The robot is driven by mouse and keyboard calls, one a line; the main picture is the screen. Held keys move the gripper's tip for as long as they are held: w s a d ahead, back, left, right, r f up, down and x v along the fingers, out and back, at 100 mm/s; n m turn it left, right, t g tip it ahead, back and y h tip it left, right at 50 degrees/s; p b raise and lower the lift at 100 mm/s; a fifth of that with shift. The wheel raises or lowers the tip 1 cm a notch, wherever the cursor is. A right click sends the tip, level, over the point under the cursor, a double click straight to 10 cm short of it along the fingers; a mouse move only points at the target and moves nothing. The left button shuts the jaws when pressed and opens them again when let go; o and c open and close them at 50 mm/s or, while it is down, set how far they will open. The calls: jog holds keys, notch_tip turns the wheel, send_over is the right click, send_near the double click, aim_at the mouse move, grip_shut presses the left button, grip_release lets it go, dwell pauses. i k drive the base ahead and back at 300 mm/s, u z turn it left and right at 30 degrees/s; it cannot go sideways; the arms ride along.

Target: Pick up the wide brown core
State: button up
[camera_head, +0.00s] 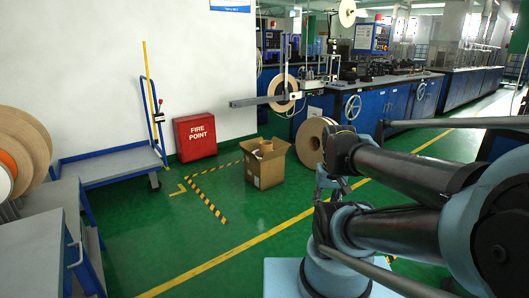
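A wide brown roll (312,141) stands on its edge on the green floor, in front of the blue machine and partly hidden behind my arm. A cardboard box (264,172) with open flaps stands to its left. A light tan piece (265,146) shows at the box's opening; I cannot tell whether it is a core or a flap. My gripper (325,183) seems to be the small dark linkage beside my arm, in front of the roll in the picture. Its fingers are too small and overlapped to read, and I see nothing clearly held.
Large brown reels (20,150) stand on a grey rack at the left. A blue trolley (112,162) and a red fire point box (195,137) stand by the wall. A brown reel (283,92) hangs on the machine (314,104). Green floor is clear in front of the box.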

aim_at(266, 147)
jog(key=u, duration=0.15)
jog(key=i, duration=1.85)
jog(key=u, duration=0.6)
jog(key=k, duration=1.2)
jog(key=u, duration=0.65)
jog(key=i, duration=1.05)
jog(key=z, duration=0.7)
jog(key=i, duration=0.85)
jog(key=z, duration=0.9)
jog(key=i, duration=0.4)
jog(key=z, duration=0.3)
